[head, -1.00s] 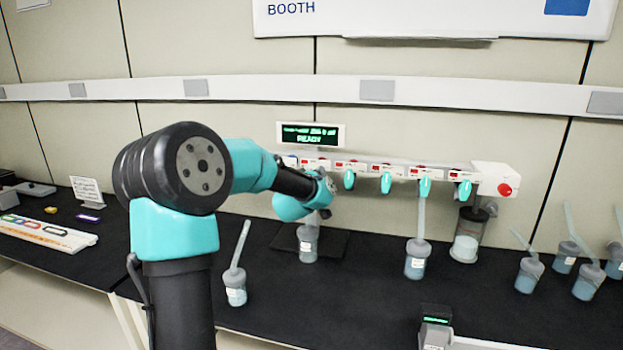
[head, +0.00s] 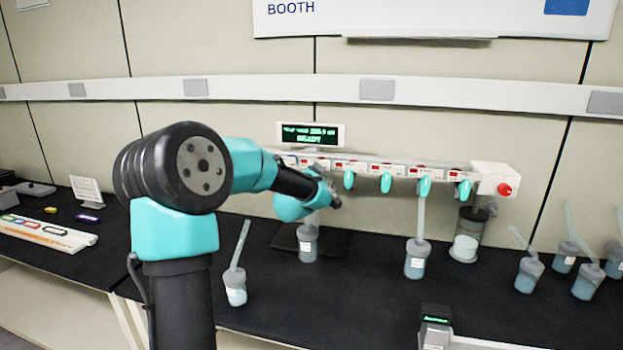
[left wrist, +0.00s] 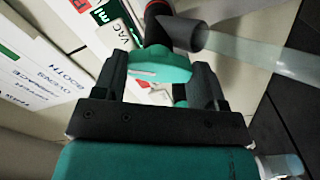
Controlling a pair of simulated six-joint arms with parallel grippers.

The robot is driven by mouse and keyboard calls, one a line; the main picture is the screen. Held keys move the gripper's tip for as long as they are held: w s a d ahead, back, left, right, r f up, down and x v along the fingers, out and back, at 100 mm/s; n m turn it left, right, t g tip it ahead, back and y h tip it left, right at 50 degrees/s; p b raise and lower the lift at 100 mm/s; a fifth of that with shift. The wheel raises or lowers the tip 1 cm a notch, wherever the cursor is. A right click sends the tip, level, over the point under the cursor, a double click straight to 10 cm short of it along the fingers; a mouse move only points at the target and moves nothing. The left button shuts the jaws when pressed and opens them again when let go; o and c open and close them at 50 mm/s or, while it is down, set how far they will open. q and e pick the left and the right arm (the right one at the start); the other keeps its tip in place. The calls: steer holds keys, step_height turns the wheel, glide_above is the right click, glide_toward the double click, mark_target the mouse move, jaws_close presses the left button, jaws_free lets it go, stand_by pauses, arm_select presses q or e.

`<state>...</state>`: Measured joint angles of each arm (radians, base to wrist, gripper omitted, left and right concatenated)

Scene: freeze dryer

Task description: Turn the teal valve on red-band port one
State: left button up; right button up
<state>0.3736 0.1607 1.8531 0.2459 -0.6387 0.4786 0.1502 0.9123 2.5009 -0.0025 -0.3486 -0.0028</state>
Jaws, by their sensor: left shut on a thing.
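In the left wrist view my left gripper (left wrist: 160,78) is shut on a teal valve (left wrist: 160,66), with one dark finger on each side. The valve sits beside a dark port fitting with a clear tube (left wrist: 265,52) running to the right. In the head view my left arm reaches the left part of the port manifold (head: 400,170), and my wrist hides that valve and the gripper's fingers. Other teal valves (head: 386,183) hang along the manifold to the right, under red-marked labels. My right gripper is in neither view.
A flask (head: 307,242) stands below my wrist, and another (head: 415,258) stands further right. A tilted flask (head: 235,285) is near the front. A lit display (head: 310,134) is above the manifold, and a red button (head: 504,189) is at its right end.

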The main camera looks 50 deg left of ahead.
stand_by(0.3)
arm_select(q)
steer(key=o, duration=0.9)
steer(key=v, duration=1.7)
steer(key=shift+s+d, duration=0.15)
steer(key=shift+d, duration=0.05)
